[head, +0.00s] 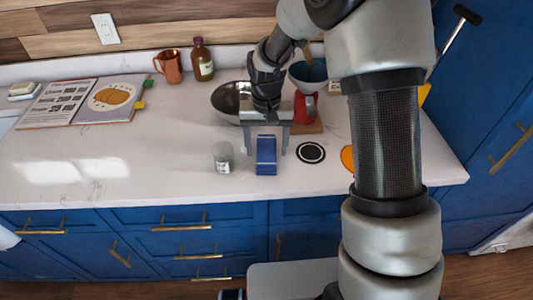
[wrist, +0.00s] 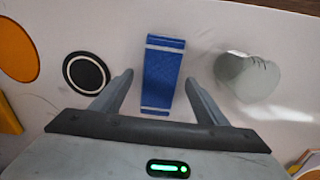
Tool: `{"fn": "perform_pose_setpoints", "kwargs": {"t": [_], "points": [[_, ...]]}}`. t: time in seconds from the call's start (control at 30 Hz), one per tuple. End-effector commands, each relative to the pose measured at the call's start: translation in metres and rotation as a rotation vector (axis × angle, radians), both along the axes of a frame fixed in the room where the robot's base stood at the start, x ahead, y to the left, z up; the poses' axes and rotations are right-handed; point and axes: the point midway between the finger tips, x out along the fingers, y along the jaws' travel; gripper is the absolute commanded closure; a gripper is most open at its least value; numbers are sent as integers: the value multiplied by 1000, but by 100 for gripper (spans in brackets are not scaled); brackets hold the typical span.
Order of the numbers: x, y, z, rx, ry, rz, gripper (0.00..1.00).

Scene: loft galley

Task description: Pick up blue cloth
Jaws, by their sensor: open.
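The blue cloth (head: 266,156) is a narrow folded strip with pale stripes near its ends, lying on the white counter near its front edge. In the wrist view the cloth (wrist: 163,75) stands between the fingers' lines, reaching beyond the tips. My gripper (head: 266,150) is above the cloth with its fingers pointing down, one on each side. It is open and empty, with a gap to the cloth on both sides in the wrist view (wrist: 160,80). I cannot tell the exact height of the fingertips above the counter.
A glass jar (head: 222,157) stands close left of the cloth, and a black round coaster (head: 310,152) lies to its right. Behind are a metal bowl (head: 226,101), a red object (head: 305,106), a copper mug (head: 169,66) and a bottle (head: 202,60). The counter's left front is clear.

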Motion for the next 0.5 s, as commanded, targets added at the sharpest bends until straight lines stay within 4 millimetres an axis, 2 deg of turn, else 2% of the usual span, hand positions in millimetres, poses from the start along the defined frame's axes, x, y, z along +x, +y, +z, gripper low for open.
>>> {"fn": "perform_pose_setpoints", "kwargs": {"t": [0.27, 0.5], "points": [[0, 0, -4, 0, 0, 0, 33], [0, 0, -4, 0, 0, 0, 73]]}}
